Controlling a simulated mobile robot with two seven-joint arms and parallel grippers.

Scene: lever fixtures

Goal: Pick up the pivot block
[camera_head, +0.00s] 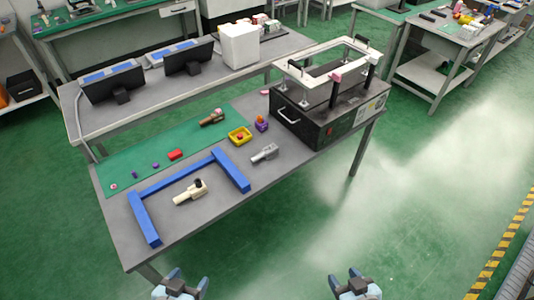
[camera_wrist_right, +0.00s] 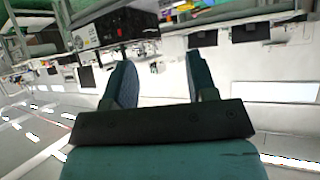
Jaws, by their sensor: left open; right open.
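I cannot tell for certain which part is the pivot block. Candidates on the grey table (camera_head: 225,182) are a small purple block with an orange top (camera_head: 261,123), a red block (camera_head: 175,154), a cream part with a dark knob (camera_head: 190,193) and a grey metal part (camera_head: 265,153). My left gripper (camera_head: 180,284) is open and empty at the bottom of the head view, in front of the table. My right gripper (camera_head: 355,284) is open and empty further right. In the right wrist view, its two fingers (camera_wrist_right: 160,82) stand apart with nothing between them.
A blue U-shaped frame (camera_head: 192,178) lies around the cream part. A yellow tray (camera_head: 240,136) and a brown part (camera_head: 212,118) lie on or by the green mat (camera_head: 125,160). A black box fixture (camera_head: 325,112) fills the table's right end. The floor before the table is clear.

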